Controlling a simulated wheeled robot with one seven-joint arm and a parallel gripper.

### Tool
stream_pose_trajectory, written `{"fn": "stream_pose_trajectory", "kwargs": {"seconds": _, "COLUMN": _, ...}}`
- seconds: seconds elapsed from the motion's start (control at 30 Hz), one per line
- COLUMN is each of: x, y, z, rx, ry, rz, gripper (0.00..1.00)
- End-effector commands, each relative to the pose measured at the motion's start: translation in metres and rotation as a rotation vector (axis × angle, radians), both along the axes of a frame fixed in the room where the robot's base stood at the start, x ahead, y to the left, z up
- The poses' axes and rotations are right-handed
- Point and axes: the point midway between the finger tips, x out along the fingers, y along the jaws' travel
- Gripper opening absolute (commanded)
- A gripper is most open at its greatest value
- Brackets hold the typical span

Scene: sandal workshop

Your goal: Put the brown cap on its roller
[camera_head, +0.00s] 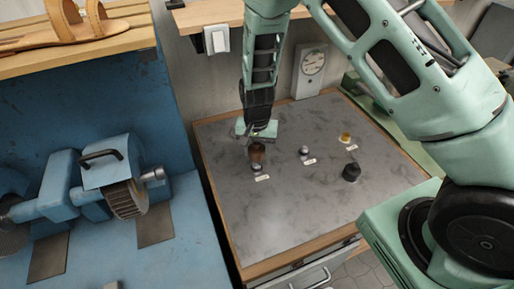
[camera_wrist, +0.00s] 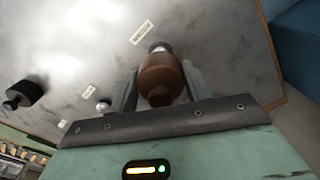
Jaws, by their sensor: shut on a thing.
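The brown cap (camera_head: 257,151) is between the fingers of my gripper (camera_head: 257,143), which is shut on it. In the wrist view the brown cap (camera_wrist: 161,75) sits between the two grey fingers of my gripper (camera_wrist: 162,84). A silver roller (camera_head: 257,167) shows just below the cap, near a white label. In the wrist view that roller's shiny top (camera_wrist: 160,47) shows at the cap's far end. I cannot tell whether cap and roller touch or whether they are in line.
On the grey table top (camera_head: 240,220), a second silver roller (camera_head: 304,151) stands uncovered to the right. A black cap (camera_head: 351,174) lies nearer the right edge. The front left of the table is clear. A blue grinder bench (camera_head: 110,190) stands left.

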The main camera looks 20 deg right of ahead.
Motion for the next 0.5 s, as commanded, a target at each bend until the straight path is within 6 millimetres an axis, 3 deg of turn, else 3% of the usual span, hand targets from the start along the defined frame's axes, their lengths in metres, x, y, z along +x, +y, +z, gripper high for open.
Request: {"fn": "stream_pose_trajectory", "kwargs": {"seconds": 0.5, "x": 0.000, "y": 0.000, "z": -0.050, "rx": 0.000, "ry": 0.000, "rz": -0.002, "gripper": 0.26}}
